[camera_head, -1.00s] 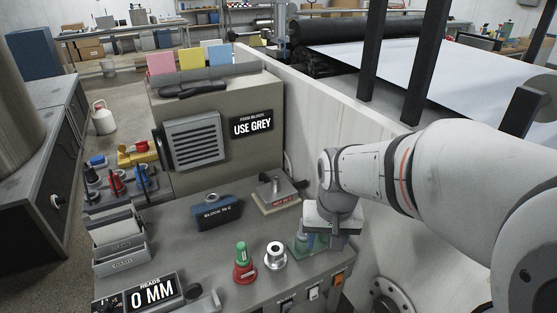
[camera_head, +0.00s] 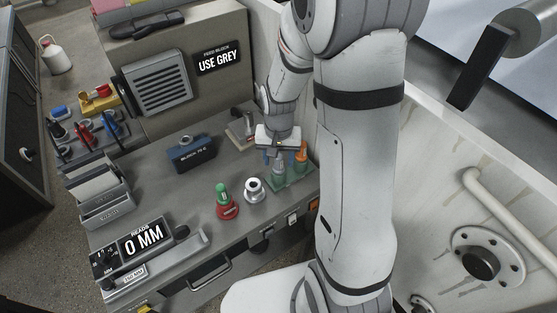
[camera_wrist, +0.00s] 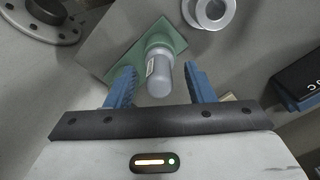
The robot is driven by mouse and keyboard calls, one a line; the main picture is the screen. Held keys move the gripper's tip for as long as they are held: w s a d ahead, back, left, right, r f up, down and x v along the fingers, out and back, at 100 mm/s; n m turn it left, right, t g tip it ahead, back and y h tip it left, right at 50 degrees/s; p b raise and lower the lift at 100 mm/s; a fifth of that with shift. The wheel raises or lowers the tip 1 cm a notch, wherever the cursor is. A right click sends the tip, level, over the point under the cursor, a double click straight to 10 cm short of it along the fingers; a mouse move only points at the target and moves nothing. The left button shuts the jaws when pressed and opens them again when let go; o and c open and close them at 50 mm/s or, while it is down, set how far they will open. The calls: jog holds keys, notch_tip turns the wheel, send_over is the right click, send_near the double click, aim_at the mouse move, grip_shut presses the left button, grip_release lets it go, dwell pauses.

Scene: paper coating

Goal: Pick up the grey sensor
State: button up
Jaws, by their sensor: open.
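The grey sensor (camera_wrist: 159,72) stands on a green base plate (camera_wrist: 116,62) in the wrist view, a smooth grey cylinder with a rounded end. It also shows in the head view (camera_head: 279,168), partly covered by my gripper. My gripper (camera_wrist: 160,84) is open, with one blue finger on each side of the sensor. I see a gap between the sensor and each finger. In the head view my gripper (camera_head: 279,155) is above the green plate. An orange sensor (camera_head: 301,153) stands on the same plate, just right of the grey one.
A silver flanged ring (camera_head: 253,189) and a red and green piece (camera_head: 225,203) stand left of the plate. A dark blue block (camera_head: 191,154) is farther left. A sign reads "USE GREY" (camera_head: 219,60). A display reads "0 MM" (camera_head: 143,239). A wall runs along the right side.

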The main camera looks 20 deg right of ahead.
jog(key=shift+f, duration=0.85)
grip_shut()
